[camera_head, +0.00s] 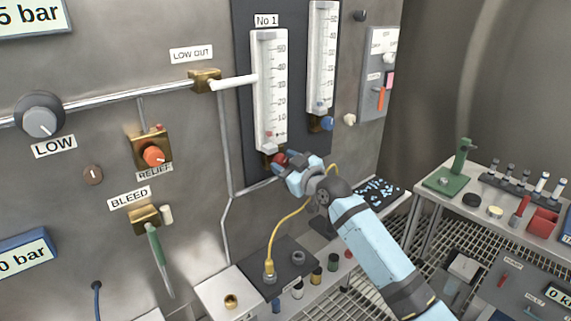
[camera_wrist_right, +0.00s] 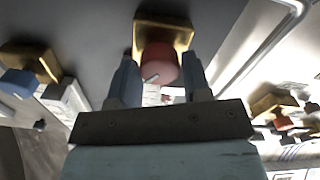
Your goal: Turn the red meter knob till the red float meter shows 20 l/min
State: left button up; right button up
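The red float meter (camera_head: 268,90), labelled No 1, is a white upright scale on a dark panel. Its small red float (camera_head: 268,134) sits low on the scale, below the 10 mark. The red meter knob (camera_head: 278,159) is just under it, partly hidden by my right gripper (camera_head: 288,166). In the right wrist view the red knob (camera_wrist_right: 158,63) stands on a brass block, with a pale line on it. My right gripper's fingers (camera_wrist_right: 160,72) flank the knob, one on each side, seemingly with a slight gap. My left gripper is not in view.
A second meter (camera_head: 322,60) with a blue knob (camera_head: 326,122) is close on the right. A white lever (camera_head: 232,82) juts out at the left. A yellow cable (camera_head: 280,230) hangs below my right gripper, above a shelf with several small items.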

jog(key=c, duration=0.5)
jog(key=shift+o, duration=0.2)
jog(key=m+p, duration=0.1)
jog(key=m, duration=0.1)
jog(key=shift+m+p, duration=0.7)
jog(key=shift+m, duration=0.4)
jog(key=shift+m+p, duration=0.4)
jog(key=shift+m, duration=1)
